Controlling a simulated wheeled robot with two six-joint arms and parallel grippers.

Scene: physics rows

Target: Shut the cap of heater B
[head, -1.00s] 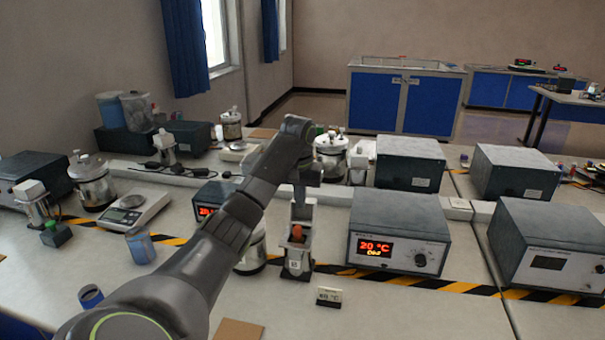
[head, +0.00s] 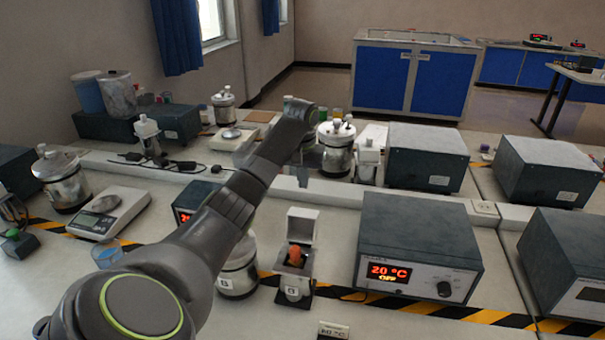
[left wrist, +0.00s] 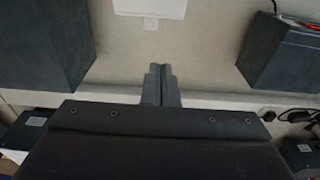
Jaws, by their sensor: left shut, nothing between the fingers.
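Heater B (head: 293,290) is a small metal block on the bench, with a label on its front and an orange-red item (head: 295,256) in its top. Its white cap (head: 302,226) stands open, upright at the back of the block. In the left wrist view the cap (left wrist: 150,8) is a pale square at the top edge, cut off. My left gripper (head: 303,182) is beyond the cap, over the raised strip, partly hidden by my wrist. In the left wrist view its fingers (left wrist: 162,70) are together and empty, apart from the cap. My right gripper is not in view.
A large control box (head: 418,245) with a red display stands right of the heater. A metal pot (head: 238,270) and a smaller control box (head: 188,202) are to its left. A small sign (head: 333,330) is in front. More boxes and pots stand beyond the raised strip.

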